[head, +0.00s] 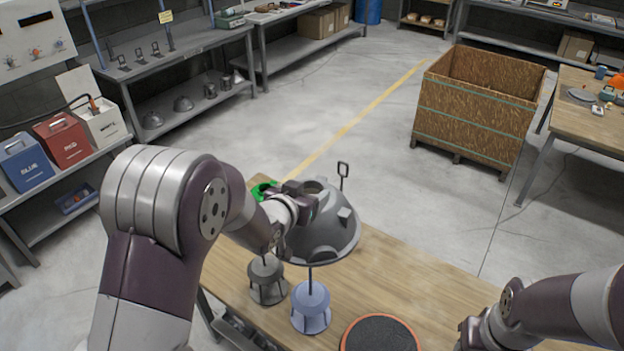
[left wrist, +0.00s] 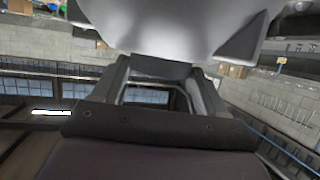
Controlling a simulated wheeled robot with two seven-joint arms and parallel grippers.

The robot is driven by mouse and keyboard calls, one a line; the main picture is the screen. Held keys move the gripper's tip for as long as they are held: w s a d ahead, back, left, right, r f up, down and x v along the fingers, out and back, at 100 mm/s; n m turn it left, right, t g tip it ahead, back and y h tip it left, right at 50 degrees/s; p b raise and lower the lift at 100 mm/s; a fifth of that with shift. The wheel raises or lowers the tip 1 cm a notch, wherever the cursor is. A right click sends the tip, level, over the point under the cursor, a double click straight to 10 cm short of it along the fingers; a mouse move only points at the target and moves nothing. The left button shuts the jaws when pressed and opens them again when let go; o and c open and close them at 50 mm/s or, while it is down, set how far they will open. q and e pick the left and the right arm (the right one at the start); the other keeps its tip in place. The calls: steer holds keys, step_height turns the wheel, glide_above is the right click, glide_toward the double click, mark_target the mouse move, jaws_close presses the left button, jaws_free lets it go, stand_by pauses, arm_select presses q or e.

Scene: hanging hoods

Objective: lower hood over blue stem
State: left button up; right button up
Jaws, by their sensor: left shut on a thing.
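A grey dome-shaped hood (head: 335,238) hangs over the table, with a wing-like block on its side; its underside edge tilts slightly. My left gripper (head: 308,194) is shut on the hood near its top. In the left wrist view the hood (left wrist: 170,25) fills the top, just beyond the finger ends. The blue stem (head: 311,306), a pale blue stand with a thin upright rod, is below the hood. The rod's top is hidden by the hood; I cannot tell whether it is inside. My right gripper (head: 472,334) is low at the right, its fingers unclear.
A grey stem stand (head: 267,282) is close to the left of the blue one. A black round pad with an orange rim (head: 381,338) lies at the table's front. A thin hook (head: 343,172) rises behind the hood. The wooden table (head: 410,283) is bare to the right.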

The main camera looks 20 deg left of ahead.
arm_select(q)
steer(key=shift+s+a+f, duration=0.1)
steer(key=shift+s+f, duration=0.3)
steer(key=shift+s, duration=0.2)
steer(key=shift+s+a+f, duration=0.1)
steer(key=shift+s+f, duration=0.3)
steer(key=shift+s, duration=0.15)
steer(key=b, duration=0.3)
glide_above(310, 287)
step_height(310, 287, down, 6)
steer(key=f+b, duration=0.7)
steer(key=f, duration=0.2)
steer(key=s+f+b, duration=0.1)
steer(key=f+b, duration=0.6)
steer(key=f, duration=0.3)
steer(key=s+f+b, duration=0.1)
steer(key=f+b, duration=0.7)
steer(key=f, duration=0.1)
steer(key=shift+f, duration=0.15)
steer(key=shift+w+a+f+b, duration=0.1)
steer(key=shift+a+f+b, duration=0.15)
steer(key=shift+f+b, duration=0.25)
arm_select(e)
step_height(310, 287, down, 26)
steer(key=shift+s, duration=0.35)
arm_select(q)
steer(key=shift+f+b, duration=0.45)
arm_select(e)
steer(key=shift+f, duration=0.35)
